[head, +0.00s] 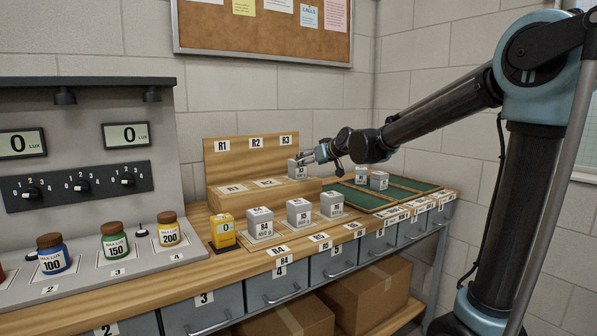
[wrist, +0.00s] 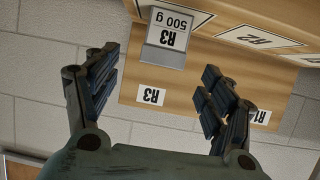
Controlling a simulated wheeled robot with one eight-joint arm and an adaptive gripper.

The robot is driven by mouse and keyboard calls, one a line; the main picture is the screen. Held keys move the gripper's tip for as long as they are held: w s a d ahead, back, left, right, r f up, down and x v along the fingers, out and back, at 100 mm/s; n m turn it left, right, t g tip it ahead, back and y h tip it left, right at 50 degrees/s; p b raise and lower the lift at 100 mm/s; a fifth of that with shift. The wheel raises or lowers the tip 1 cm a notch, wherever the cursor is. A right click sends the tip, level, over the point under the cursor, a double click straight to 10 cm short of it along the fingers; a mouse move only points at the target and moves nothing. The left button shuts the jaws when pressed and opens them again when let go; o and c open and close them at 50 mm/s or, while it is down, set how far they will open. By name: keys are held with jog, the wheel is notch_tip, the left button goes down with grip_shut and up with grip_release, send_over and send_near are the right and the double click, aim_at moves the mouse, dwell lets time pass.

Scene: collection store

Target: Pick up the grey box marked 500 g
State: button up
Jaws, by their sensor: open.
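The grey box marked R3 500 g (wrist: 167,30) shows upside down at the top of the wrist view, on the wooden step. In the head view this box (head: 295,170) stands at the right end of the step, partly behind my gripper (head: 309,157). In the wrist view my gripper (wrist: 158,78) is open, with its fingers spread wide to either side of the box's line. The box lies beyond the fingertips, and nothing is between them.
Grey boxes R4 (head: 260,222), R5 (head: 299,213) and R6 (head: 332,204) stand in front of the step. Two more small boxes (head: 379,180) stand by the green-lined trays (head: 412,183). An upright wooden board (head: 236,163) backs the step.

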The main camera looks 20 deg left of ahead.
jog(key=x, duration=0.4)
jog(key=shift+w+a+f, duration=0.15)
jog(key=shift+w+a, duration=0.05)
jog(key=shift+s+f+x, duration=0.1)
jog(key=shift+f+x, duration=0.05)
jog(key=shift+x, duration=1.25)
jog(key=shift+s+f+x, duration=0.15)
jog(key=shift+f+x, duration=0.05)
jog(key=shift+x, duration=1.2)
jog(key=c, duration=1.7)
jog(key=shift+o, duration=0.2)
jog(key=shift+r, duration=0.1)
